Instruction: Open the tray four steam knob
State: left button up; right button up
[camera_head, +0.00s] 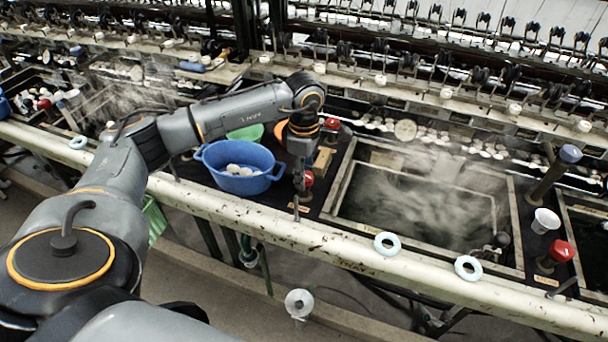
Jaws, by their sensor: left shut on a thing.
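My left arm reaches in from the left, and its gripper (301,165) points down at the front of the black panel between the blue basin and the steaming tray. It is shut on a red knob (308,180), which shows partly beside the fingers. The fingers hide the rest of the knob, and I cannot tell how far it is turned. Another red knob (332,124) stands behind the gripper, and a third red knob (561,251) stands at the right, beyond the steaming tray (346,178). My right gripper is not in view.
A blue basin (205,165) with pale cocoons stands just left of the gripper. A long pale pipe (330,236) runs along the front, with white rings (387,244) on it. A white cup (545,220) and a blue-topped post (569,154) are at the right. Reeling machinery fills the back.

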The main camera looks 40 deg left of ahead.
pick_arm(q)
jog(key=shift+n, duration=1)
jog(key=shift+b, duration=0.3)
jog(key=o, duration=1.2)
jog(key=shift+c, duration=0.2)
jog(key=shift+r, duration=0.15)
notch_tip(320, 180, up, 12)
